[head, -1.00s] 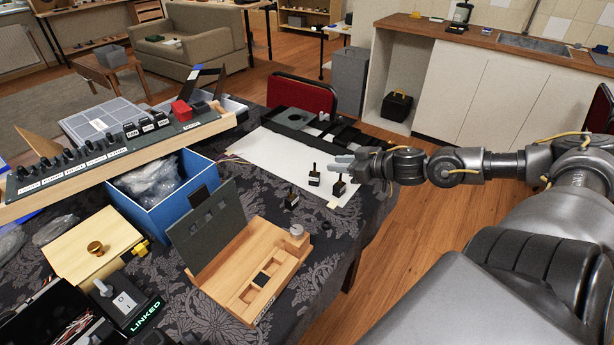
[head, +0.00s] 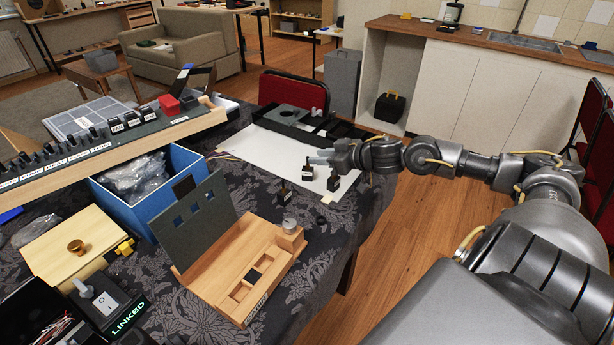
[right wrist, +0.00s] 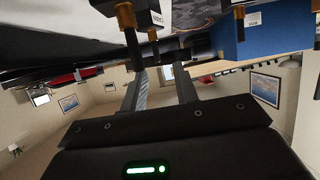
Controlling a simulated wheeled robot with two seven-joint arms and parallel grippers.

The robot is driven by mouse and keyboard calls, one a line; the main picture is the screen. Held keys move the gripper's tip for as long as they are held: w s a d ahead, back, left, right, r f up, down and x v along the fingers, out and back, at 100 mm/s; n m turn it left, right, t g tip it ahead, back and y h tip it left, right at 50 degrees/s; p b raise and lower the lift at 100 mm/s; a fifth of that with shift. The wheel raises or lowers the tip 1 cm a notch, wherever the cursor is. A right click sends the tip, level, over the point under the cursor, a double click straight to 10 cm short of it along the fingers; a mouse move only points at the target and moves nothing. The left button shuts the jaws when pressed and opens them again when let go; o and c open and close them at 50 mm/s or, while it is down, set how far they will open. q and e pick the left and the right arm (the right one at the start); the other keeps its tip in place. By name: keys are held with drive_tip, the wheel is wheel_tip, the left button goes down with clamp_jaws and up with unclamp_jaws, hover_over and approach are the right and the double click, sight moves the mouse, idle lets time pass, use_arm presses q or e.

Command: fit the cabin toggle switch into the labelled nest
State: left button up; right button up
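Three small black toggle switches with white labels stand on the table: one on the white sheet (head: 307,174), one at the sheet's edge (head: 333,182), one on the dark cloth (head: 282,196). I cannot read which is the cabin one. My right gripper (head: 318,157) is just above and beside the switch on the sheet. In the right wrist view its fingers (right wrist: 160,80) are parted with nothing between them; switch levers (right wrist: 130,25) hang near the fingertips. The wooden nest block (head: 270,245) has square recesses, a dark raised flap and unreadable label. My left gripper is out of view.
A blue bin (head: 140,205) with plastic bags stands left of the block. A long switch panel (head: 100,150) lies behind it. Cloth is clear between the switches and block.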

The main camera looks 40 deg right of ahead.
sight(308, 172)
drive_tip(key=shift+w+a, duration=0.1)
drive_tip(key=shift+w, duration=0.05)
drive_tip(key=shift+d+f+x, duration=0.1)
drive_tip(key=shift+f+x, duration=0.05)
drive_tip(key=shift+x, duration=1.15)
drive_tip(key=shift+d+f+x, duration=0.1)
drive_tip(key=shift+f+x, duration=0.05)
drive_tip(key=shift+x, duration=1.15)
clamp_jaws()
